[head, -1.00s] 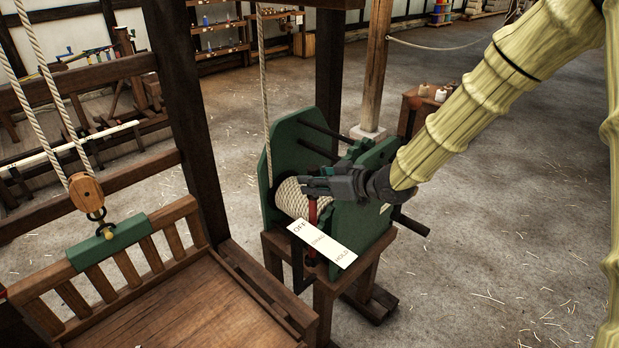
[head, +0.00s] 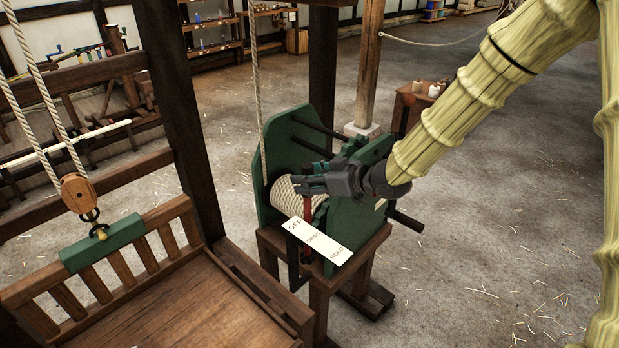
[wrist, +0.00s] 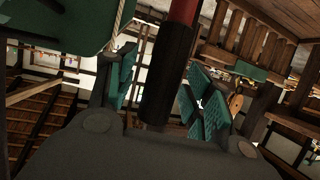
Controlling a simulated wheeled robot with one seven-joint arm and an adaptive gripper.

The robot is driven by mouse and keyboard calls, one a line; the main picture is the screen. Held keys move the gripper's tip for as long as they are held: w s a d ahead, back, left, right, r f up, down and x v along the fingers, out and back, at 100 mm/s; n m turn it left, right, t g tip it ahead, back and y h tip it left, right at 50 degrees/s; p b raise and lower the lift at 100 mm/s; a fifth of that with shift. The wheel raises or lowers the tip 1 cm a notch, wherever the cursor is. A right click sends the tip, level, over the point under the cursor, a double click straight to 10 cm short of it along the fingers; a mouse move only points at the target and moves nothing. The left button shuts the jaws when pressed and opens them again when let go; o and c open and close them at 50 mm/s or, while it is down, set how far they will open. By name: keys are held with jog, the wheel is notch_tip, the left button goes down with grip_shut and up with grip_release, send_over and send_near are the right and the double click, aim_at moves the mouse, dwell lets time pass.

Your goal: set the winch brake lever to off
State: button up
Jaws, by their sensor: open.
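The winch brake lever (head: 307,213) is a red bar rising behind the white label plate (head: 317,240), which reads OFF, DRAG and HOLD from upper left to lower right. The lever stands near the OFF to DRAG part; its exact setting is hard to tell. My gripper (head: 308,184) is at the top of the lever, in front of the rope drum (head: 285,192). In the wrist view the lever's black grip (wrist: 167,75) and red shaft stand between my two spread fingers (wrist: 163,95), with gaps visible on both sides.
Green winch side plates (head: 347,215) flank the drum on a wooden stand (head: 322,290). The floor at right is clear.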

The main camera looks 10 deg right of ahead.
jog(key=v, duration=1.1)
jog(key=shift+s+d, duration=0.1)
